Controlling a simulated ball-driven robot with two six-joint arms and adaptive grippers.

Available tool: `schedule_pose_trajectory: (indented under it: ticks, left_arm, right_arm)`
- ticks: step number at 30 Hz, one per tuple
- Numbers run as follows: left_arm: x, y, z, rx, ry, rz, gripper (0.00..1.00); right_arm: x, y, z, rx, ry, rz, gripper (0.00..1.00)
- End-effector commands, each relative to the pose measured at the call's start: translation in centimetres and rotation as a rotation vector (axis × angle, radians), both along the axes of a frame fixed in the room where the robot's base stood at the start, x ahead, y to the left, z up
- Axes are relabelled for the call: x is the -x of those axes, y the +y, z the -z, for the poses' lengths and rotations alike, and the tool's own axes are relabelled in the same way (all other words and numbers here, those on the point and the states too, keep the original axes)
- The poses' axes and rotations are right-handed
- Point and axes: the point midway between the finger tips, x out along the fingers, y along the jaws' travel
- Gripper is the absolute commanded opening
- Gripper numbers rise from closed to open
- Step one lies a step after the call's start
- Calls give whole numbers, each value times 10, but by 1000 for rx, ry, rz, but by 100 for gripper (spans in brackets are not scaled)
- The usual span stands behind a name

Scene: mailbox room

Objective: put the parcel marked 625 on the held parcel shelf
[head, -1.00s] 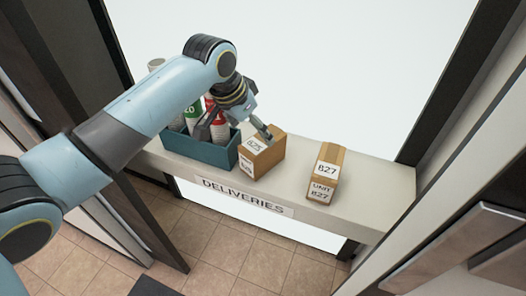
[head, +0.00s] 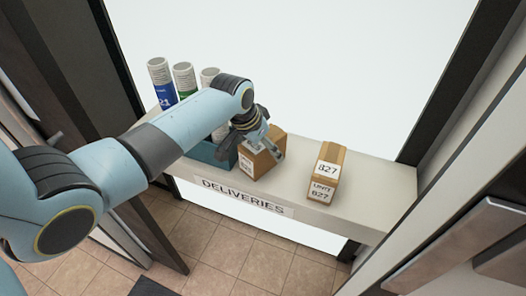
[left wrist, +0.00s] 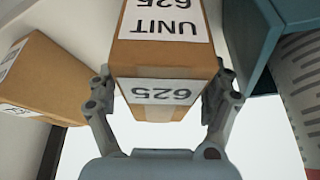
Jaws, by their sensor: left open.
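The parcel marked 625 (head: 262,164) is a brown box with white labels, standing on the deliveries ledge beside a teal bin. My left gripper (head: 252,148) is over it, open, with one finger down on each side of the box. In the left wrist view the box (left wrist: 160,55) lies between the two fingers (left wrist: 163,100), its 625 labels upside down. The fingers are close to its sides; I cannot tell whether they touch. My right gripper is not in view. I see nothing marked as the held parcel shelf.
A parcel marked 827 (head: 326,172) stands to the right on the ledge (head: 375,205), whose front reads DELIVERIES. The teal bin (head: 208,153) and several tubes (head: 160,82) are on the left. Dark frames flank the opening.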

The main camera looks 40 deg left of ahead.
Motion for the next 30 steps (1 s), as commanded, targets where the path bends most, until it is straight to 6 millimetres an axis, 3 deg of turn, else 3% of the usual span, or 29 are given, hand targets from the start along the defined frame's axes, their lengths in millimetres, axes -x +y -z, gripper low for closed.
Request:
schedule_pose_trajectory:
  ticks: [21, 30]
  left_arm:
    - [0, 0, 5, 0, -1, 0, 85]
    - [0, 0, 5, 0, 0, 0, 48]
  right_arm:
    - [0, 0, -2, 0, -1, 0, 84]
    - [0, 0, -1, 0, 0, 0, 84]
